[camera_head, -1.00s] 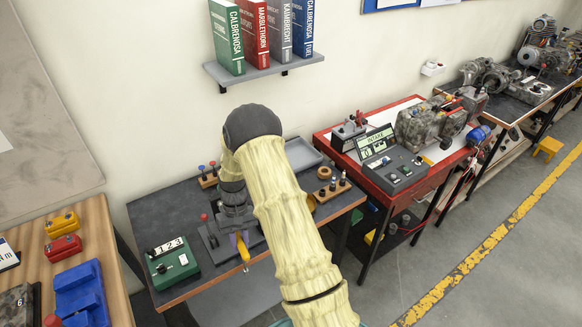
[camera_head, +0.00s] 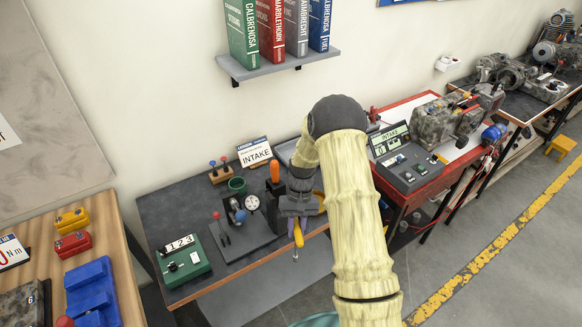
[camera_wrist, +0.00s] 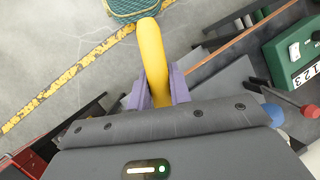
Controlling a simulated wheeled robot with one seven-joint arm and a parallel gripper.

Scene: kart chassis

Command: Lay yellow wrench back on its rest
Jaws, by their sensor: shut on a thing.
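My gripper (camera_head: 296,218) is shut on the yellow wrench (camera_head: 298,235), near the front right of the dark bench. The wrench's lower end hangs below the fingers, near the bench's front edge. In the wrist view, the yellow wrench (camera_wrist: 152,58) stands out from between the purple finger pads of my gripper (camera_wrist: 158,90), with floor behind it. Its other end is hidden by the gripper. I cannot make out which thing is the wrench's rest; my arm hides the right part of the bench.
A dark fixture plate (camera_head: 234,243) with a dial gauge (camera_head: 252,203) lies left of my gripper. A green counter box (camera_head: 184,262) stands at the front left. An orange-handled tool (camera_head: 275,171) stands upright close behind my gripper. An INTAKE sign (camera_head: 255,154) stands at the back.

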